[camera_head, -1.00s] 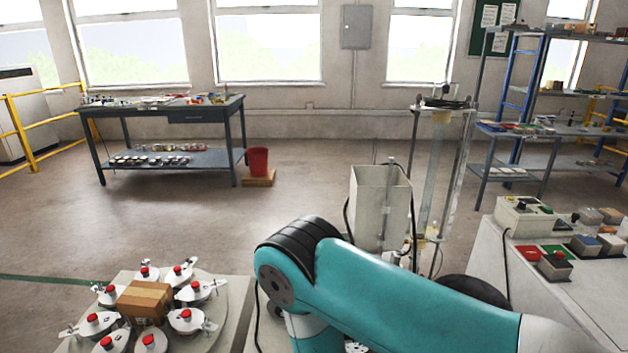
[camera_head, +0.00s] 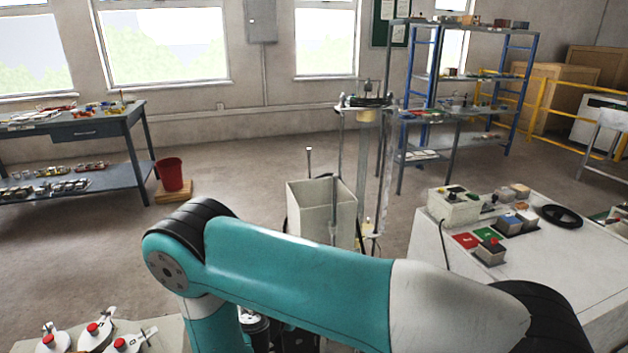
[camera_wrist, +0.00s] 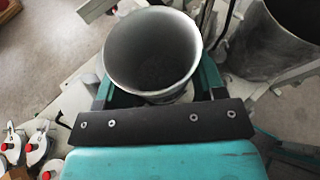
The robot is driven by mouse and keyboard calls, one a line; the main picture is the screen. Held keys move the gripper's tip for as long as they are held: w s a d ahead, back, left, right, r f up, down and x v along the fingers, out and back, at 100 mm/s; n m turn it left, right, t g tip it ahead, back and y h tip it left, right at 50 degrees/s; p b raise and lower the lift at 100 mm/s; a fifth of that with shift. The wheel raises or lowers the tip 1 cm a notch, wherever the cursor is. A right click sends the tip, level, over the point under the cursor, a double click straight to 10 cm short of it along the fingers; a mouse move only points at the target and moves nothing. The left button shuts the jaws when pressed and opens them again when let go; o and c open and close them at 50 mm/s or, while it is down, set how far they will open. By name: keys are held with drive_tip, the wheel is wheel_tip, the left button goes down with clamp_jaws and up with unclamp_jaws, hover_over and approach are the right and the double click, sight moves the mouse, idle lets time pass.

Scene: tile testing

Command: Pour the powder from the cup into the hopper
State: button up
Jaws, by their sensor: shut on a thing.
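A grey metal cup (camera_wrist: 152,50) fills the top middle of the wrist view, its open mouth facing the camera. My gripper (camera_wrist: 155,88) is shut on it, with a finger on each side. The inside of the cup looks grey and dim; I cannot tell how much powder it holds. In the head view my own arm hides most of the gripper and the cup. A pale, open-topped square bin (camera_head: 320,212) stands behind my arm, beside a tall clear column (camera_head: 367,165) on a metal frame. I cannot tell for certain which part is the hopper.
A white control bench (camera_head: 530,265) with buttons and small boxes stands at the right. Clamped, red-knobbed pots (camera_head: 95,335) are at the bottom left. A large dark, round-mouthed thing (camera_wrist: 275,45) is right of the cup. Floor (camera_head: 240,180) is open towards the workbench (camera_head: 80,130) and shelves (camera_head: 455,75).

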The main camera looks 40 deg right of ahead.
drive_tip(key=w+d+r+m+g+h+p, duration=0.1)
drive_tip(key=w+r+p, duration=0.3)
drive_tip(key=r, duration=0.4)
drive_tip(key=w+d+r+m+g+h+p, duration=0.1)
drive_tip(key=w+r+m+g+p, duration=0.3)
drive_tip(key=w+r, duration=0.3)
drive_tip(key=shift+r, duration=1.3)
drive_tip(key=shift+d, duration=0.1)
